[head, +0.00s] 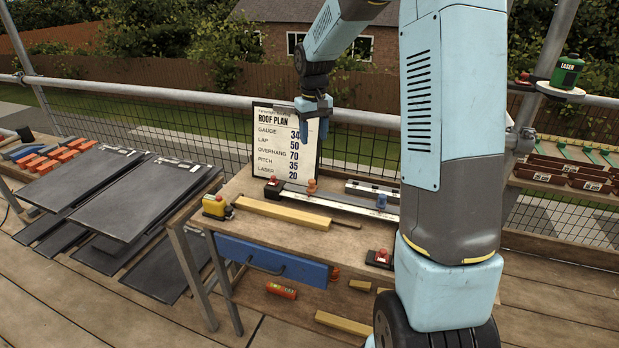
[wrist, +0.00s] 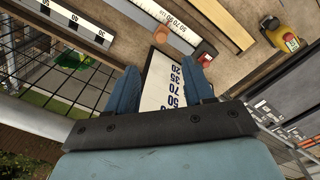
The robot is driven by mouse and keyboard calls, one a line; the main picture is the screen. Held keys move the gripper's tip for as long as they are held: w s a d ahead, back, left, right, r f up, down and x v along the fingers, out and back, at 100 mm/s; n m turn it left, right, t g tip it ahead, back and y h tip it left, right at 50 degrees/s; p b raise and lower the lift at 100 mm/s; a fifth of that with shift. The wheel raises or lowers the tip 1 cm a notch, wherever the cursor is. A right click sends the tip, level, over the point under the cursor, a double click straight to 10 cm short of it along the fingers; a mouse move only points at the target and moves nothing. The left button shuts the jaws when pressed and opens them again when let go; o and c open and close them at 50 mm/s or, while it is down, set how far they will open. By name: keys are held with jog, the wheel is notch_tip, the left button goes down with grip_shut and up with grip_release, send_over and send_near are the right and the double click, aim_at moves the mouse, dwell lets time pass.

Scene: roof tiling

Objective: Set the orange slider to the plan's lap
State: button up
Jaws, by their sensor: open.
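In the head view the orange slider (head: 312,186) sits on a pale marked rail (head: 340,201) on the bench, left of a blue slider (head: 381,201). The plan board (head: 270,141) stands upright behind it and reads LAP 50. My gripper (head: 316,138) is in the air in front of the board, above and behind the slider. In the wrist view my gripper (wrist: 160,88) is open and empty, with the board (wrist: 158,90) between its fingers. The numbered rail (wrist: 168,27) lies beyond; a reddish piece (wrist: 205,50) shows at its end.
A yellow tape measure (head: 216,207) and a wooden batten (head: 282,215) lie in front of the rail. A second scale (head: 372,188) lies behind it. A red-knobbed block (head: 380,258) is at the front right. Dark slates (head: 80,190) are stacked at left.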

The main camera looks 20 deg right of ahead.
aim_at(312, 180)
jog(key=f, duration=0.5)
jog(key=w+f, duration=0.1)
jog(key=f, duration=0.5)
jog(key=w+f, duration=0.1)
jog(key=f, duration=0.4)
jog(key=shift+w+d+f, duration=0.1)
jog(key=shift+f, duration=0.2)
jog(key=shift+c, duration=0.3)
grip_shut()
